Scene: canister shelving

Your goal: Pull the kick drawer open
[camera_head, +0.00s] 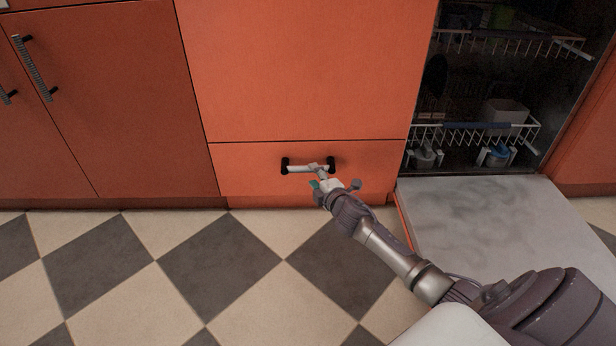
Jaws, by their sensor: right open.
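The kick drawer (250,172) is the low orange front at the bottom of the middle cabinet. It sits flush with the panel above and looks closed. Its handle (298,169) is a pale horizontal bar with black end mounts. My right gripper (322,178) is open at the right part of the bar, its fingers overlapping the bar and partly hiding it. Whether the fingers touch the bar or go around it, I cannot tell. My left gripper does not show.
An open dishwasher with wire racks (475,135) stands at the right. Its lowered door (500,215) lies beside the drawer, under my right arm. Orange cabinets (110,90) stand at the left. The checkered floor (220,265) in front of the drawer is clear.

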